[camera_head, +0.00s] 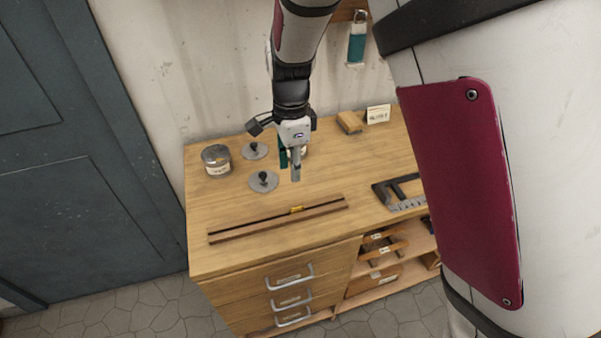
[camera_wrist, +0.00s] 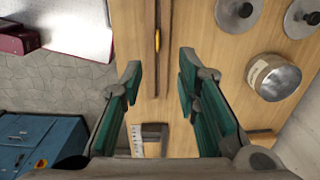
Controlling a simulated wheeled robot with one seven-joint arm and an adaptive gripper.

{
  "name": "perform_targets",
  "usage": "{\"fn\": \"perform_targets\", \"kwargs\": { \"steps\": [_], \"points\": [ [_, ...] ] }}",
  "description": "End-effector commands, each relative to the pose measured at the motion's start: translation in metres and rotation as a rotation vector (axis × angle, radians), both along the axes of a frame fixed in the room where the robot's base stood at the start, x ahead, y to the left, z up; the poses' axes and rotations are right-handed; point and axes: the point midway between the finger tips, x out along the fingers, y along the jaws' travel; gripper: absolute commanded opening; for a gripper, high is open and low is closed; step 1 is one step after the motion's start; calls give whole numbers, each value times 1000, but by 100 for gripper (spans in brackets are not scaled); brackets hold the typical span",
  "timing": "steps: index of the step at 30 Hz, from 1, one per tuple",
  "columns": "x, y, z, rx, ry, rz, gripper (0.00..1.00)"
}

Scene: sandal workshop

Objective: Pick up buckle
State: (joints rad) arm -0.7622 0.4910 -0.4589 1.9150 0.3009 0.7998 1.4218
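A small yellow, brass-coloured piece, which looks like the buckle (camera_head: 297,210), lies on a long wooden strip (camera_head: 245,227) with a dark groove near the front of the bench. It also shows in the wrist view as the buckle (camera_wrist: 157,40), beyond my fingertips. My gripper (camera_head: 290,164) points down above the bench, behind the strip in the head view. The buckle's exact shape is too small to tell.
On the wooden bench (camera_head: 335,165) stand a labelled tin (camera_head: 216,159) and two grey discs with black knobs (camera_head: 263,181) (camera_head: 254,150). A dark metal frame tool (camera_head: 400,192) lies at the right. A wooden block (camera_head: 349,122) and small card (camera_head: 378,114) are at the back.

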Motion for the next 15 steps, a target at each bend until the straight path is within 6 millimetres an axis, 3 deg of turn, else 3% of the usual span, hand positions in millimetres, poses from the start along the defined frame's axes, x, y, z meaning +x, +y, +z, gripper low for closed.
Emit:
{"fn": "perform_targets", "kwargs": {
  "steps": [15],
  "points": [
    [0, 0, -79, -6, 3, -11, 29]
  ]
}}
